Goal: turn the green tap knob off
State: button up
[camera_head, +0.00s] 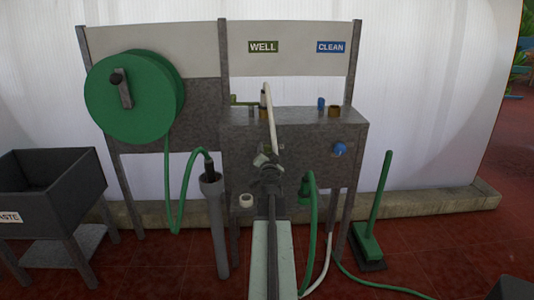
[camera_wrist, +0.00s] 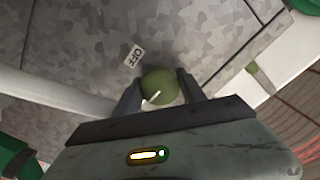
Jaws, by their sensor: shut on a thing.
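In the wrist view the round green tap knob (camera_wrist: 160,81) sits on the grey speckled panel (camera_wrist: 80,35), between the two dark fingers of my gripper (camera_wrist: 157,84). The fingers are shut on its sides. A short white mark shows on the knob's near part, slanting. A small "OFF" label (camera_wrist: 134,56) is on the panel, up and left of the knob, apart from the mark. In the head view my gripper (camera_head: 268,170) is at the front of the grey sink unit (camera_head: 310,120), and the knob is hidden behind it.
A white hose (camera_head: 271,115) hangs close above my gripper. A blue knob (camera_head: 340,149) is to the right on the unit. A green hose reel (camera_head: 130,97) is at the left, a dark waste bin (camera_head: 60,180) beyond it. A green broom (camera_head: 374,220) stands at the right.

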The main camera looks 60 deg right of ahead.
jog(key=shift+d+m, duration=0.1)
jog(key=shift+m, duration=0.2)
jog(key=m, duration=0.3)
jog(key=shift+m, duration=0.4)
jog(key=m, duration=0.4)
jog(key=shift+s+r+m, duration=0.1)
jog(key=shift+m, duration=0.2)
jog(key=m, duration=0.4)
jog(key=shift+m, duration=2.2)
jog(key=o, duration=1.4)
jog(key=shift+c, duration=0.2)
